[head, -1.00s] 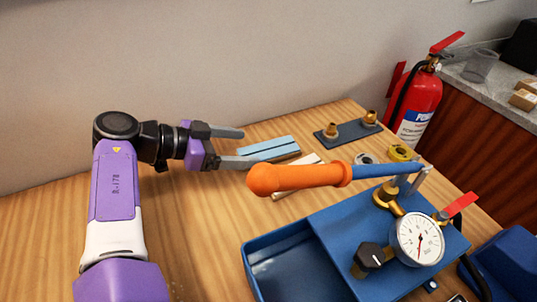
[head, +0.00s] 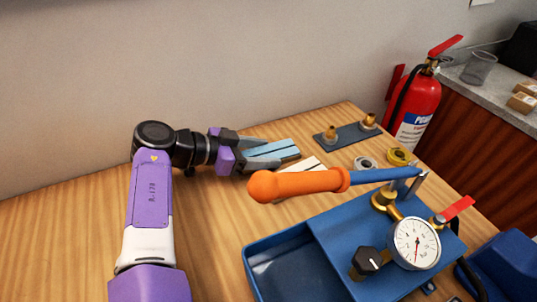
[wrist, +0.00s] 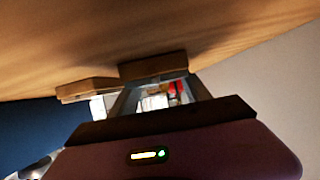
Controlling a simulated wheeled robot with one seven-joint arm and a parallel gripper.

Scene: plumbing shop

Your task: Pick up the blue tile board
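The blue tile board (head: 284,149) is a flat light blue piece with a dark line along it, lying on the wooden table at the back, near the wall. My gripper (head: 264,152) is low over the table at the board's left end, with its fingers spread and reaching along the board's two long sides. In the wrist view a dim block (wrist: 152,69), apparently the board's end, lies between and beyond the spread fingers. I cannot tell whether either finger touches it. The board's left end is partly hidden by my gripper in the head view.
A cream strip (head: 301,168) lies just in front of the board. An orange-handled tool (head: 295,185) reaches above the table from the blue gauge unit (head: 335,222). A dark plate with brass fittings (head: 350,135) lies to the right. The table's left is clear.

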